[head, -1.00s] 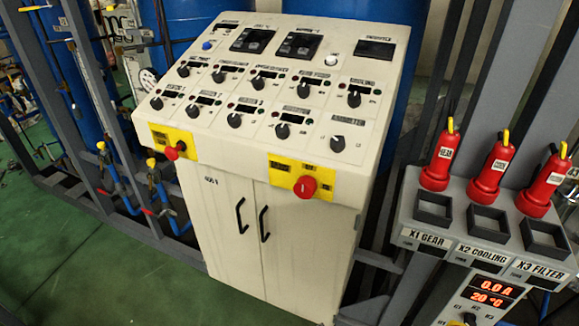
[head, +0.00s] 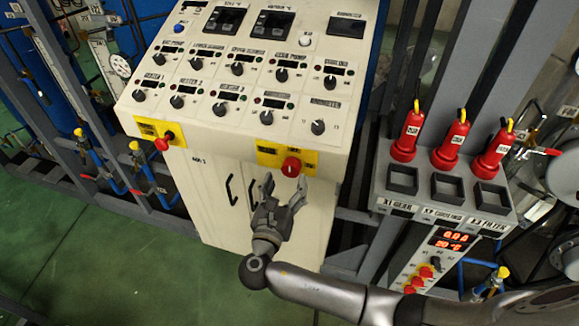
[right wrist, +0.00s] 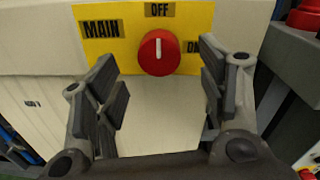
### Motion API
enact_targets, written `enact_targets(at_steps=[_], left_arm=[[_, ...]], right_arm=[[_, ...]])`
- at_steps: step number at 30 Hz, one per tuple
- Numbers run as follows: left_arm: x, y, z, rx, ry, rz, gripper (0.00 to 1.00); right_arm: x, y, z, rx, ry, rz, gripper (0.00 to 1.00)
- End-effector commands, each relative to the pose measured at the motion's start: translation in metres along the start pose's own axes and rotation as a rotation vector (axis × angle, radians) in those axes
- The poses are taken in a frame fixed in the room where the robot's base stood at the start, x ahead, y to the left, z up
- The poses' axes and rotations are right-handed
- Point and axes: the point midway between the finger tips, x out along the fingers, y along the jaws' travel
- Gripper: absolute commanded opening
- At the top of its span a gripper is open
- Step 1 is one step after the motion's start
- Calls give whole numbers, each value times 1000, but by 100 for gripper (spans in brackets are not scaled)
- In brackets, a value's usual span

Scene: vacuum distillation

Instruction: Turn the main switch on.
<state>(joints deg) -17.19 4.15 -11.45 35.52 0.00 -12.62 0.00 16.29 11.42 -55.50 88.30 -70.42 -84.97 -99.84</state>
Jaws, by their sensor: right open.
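The main switch is a red round knob (head: 291,167) on a yellow plate (head: 268,156) at the lower right front of the white control cabinet. In the right wrist view the knob (right wrist: 159,52) has a white mark pointing up toward OFF; MAIN is printed at left and ON at right. My right gripper (head: 284,184) is open just below and in front of the knob. In the right wrist view its fingers (right wrist: 162,88) stand to the left and right of the knob, nearer the camera, and do not appear to touch it. My left gripper is not in view.
A second red knob (head: 163,143) sits on a yellow plate at the cabinet's left. Black dials and displays cover the sloped panel (head: 210,130). At right, a grey box (head: 372,205) holds red plugs (head: 451,140) above empty sockets. Green floor (head: 130,270) is clear at lower left.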

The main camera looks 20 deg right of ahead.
Motion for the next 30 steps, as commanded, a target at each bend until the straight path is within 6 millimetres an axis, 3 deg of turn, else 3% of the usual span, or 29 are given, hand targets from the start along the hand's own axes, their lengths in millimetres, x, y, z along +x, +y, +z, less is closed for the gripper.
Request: enact_targets(at_steps=[3,9,21,30], left_arm=[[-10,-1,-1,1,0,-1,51],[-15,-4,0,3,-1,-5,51],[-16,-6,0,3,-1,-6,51],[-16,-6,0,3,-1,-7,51]], right_arm=[[23,-1,4,-2,-1,-2,66],[44,0,1,-1,0,-1,66],[50,0,-1,1,2,1,65],[49,0,-1,1,2,1,26]])
